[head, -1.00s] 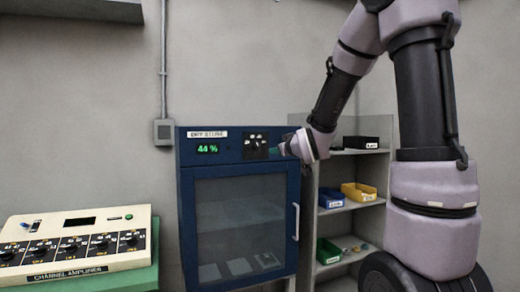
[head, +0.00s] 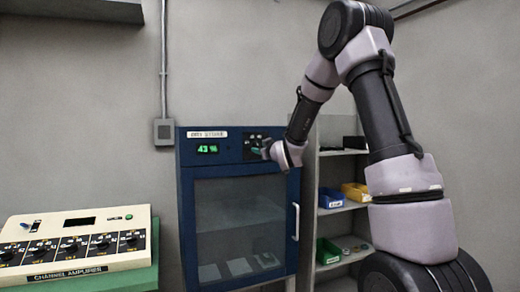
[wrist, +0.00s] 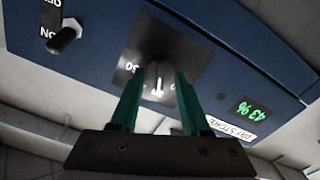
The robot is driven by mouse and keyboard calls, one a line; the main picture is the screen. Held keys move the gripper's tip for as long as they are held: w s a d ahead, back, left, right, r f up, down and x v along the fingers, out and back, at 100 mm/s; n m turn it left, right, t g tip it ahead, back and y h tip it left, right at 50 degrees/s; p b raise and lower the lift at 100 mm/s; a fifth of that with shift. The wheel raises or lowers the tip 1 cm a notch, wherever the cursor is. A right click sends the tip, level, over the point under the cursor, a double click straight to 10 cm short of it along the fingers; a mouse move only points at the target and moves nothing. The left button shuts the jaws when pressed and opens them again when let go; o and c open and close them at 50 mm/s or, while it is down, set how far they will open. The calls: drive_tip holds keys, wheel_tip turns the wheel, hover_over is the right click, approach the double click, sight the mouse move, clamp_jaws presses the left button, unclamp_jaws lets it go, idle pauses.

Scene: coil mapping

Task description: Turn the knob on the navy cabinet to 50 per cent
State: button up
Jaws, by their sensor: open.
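The navy cabinet (head: 184,220) stands against the wall, with a green display (head: 207,149) that reads 43 %. In the wrist view the display (wrist: 252,109) is upside down and also reads 43 %. In the head view my gripper (head: 266,149) is in front of the dial and hides the knob.
A black toggle switch (wrist: 65,37) sits on the same panel. A shelf unit (head: 333,210) with coloured bins stands right of the cabinet. A channel amplifier box (head: 80,240) is on a green-topped bench at left.

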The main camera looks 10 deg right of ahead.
drive_tip(key=shift+w, duration=0.25)
clamp_jaws()
